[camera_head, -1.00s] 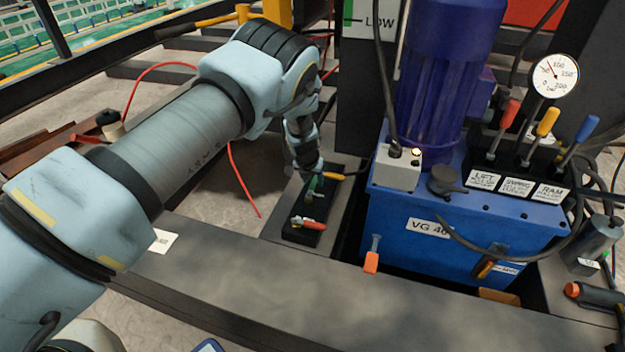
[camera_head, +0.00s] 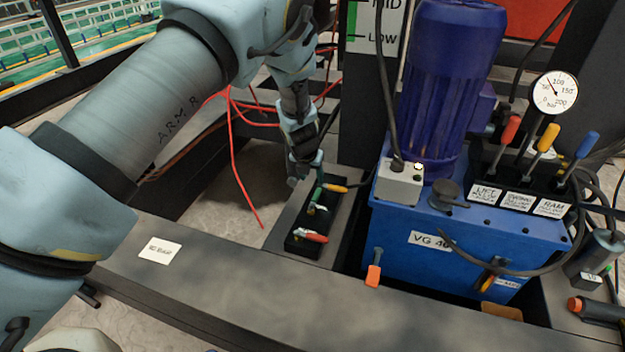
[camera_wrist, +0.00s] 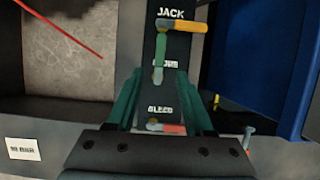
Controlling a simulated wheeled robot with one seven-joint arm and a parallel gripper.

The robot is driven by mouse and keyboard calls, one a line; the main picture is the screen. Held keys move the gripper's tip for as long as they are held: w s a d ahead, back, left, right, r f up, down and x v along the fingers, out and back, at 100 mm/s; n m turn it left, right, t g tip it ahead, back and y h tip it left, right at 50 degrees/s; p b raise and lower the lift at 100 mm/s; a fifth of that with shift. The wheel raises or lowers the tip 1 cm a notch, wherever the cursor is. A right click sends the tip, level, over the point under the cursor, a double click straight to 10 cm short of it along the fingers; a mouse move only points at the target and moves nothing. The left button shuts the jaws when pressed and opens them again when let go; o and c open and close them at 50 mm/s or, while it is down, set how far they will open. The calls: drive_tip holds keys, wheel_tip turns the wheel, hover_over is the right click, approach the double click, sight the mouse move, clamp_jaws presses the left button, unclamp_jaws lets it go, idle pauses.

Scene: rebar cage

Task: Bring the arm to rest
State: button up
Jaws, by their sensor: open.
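My arm reaches from the lower left across the head view, and my gripper (camera_head: 303,172) points down near the black valve block. In the wrist view my gripper (camera_wrist: 160,118) shows as two green fingers set apart with nothing between them but the view of the block behind. The valve block (camera_head: 301,243) carries a yellow-orange lever (camera_head: 335,188), a green lever and a red lever (camera_head: 310,236). In the wrist view its labels read JACK and BLEED, with a middle label partly hidden. Whether my fingers touch the block cannot be told.
The blue power unit (camera_head: 400,260) with motor (camera_head: 447,90), gauge (camera_head: 555,92) and several levers stands right of the block. Red cables (camera_head: 232,150) hang behind my arm. A dark beam (camera_head: 220,285) crosses the front. An orange-handled valve (camera_head: 373,275) sticks out in front of the unit.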

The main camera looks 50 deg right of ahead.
idle(0.5)
drive_tip(key=w+a+r+m+y, duration=0.1)
drive_tip(key=w+a+r+m, duration=0.3)
drive_tip(key=a, duration=0.5)
drive_tip(key=w+a+r+m, duration=0.3)
drive_tip(key=w+a+r, duration=0.3)
drive_tip(key=a, duration=0.4)
drive_tip(key=w+a+r+m+y, duration=0.1)
drive_tip(key=w+a+r+m, duration=0.3)
drive_tip(key=a, duration=0.5)
drive_tip(key=s+a+r+m+y, duration=0.1)
drive_tip(key=s+a+r+m, duration=0.25)
drive_tip(key=a, duration=0.65)
drive_tip(key=s+a+r+m, duration=0.3)
drive_tip(key=a+m, duration=0.2)
drive_tip(key=a, duration=0.5)
drive_tip(key=s+a+r+m+y, duration=0.1)
drive_tip(key=s+a+r+m, duration=0.25)
drive_tip(key=a, duration=0.65)
wheel_tip(320, 180, up, 19)
drive_tip(key=m+p, duration=0.1)
drive_tip(key=p, duration=1.8)
drive_tip(key=shift+s+a, duration=0.15)
